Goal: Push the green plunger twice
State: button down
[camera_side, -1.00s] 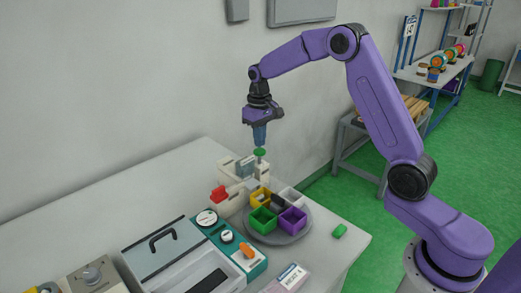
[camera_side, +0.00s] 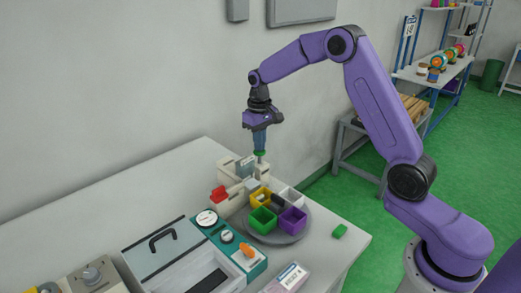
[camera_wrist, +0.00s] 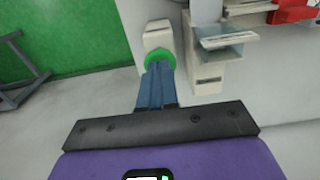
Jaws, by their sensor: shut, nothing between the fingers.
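The green plunger (camera_side: 260,154) is a round green cap on a pale stem, standing upright on the cream machine (camera_side: 262,173) at the back of the table. My gripper (camera_side: 260,149) points straight down with its blue fingers shut and empty. Its fingertips are right at the top of the cap; whether they touch or are just above, I cannot tell. In the wrist view, the cap (camera_wrist: 158,54) shows around the fingertips, which hide its near part.
A grey turntable (camera_side: 278,238) with coloured bins stands in front of the machine. A red part (camera_side: 219,193) sits on the machine's left. A teal panel (camera_side: 240,262) and a lidded box (camera_side: 163,245) lie further left.

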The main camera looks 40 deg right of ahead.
jog(key=shift+f, duration=1.4)
jog(key=shift+r, duration=2.1)
jog(key=shift+r, duration=0.1)
jog(key=shift+r, duration=2.4)
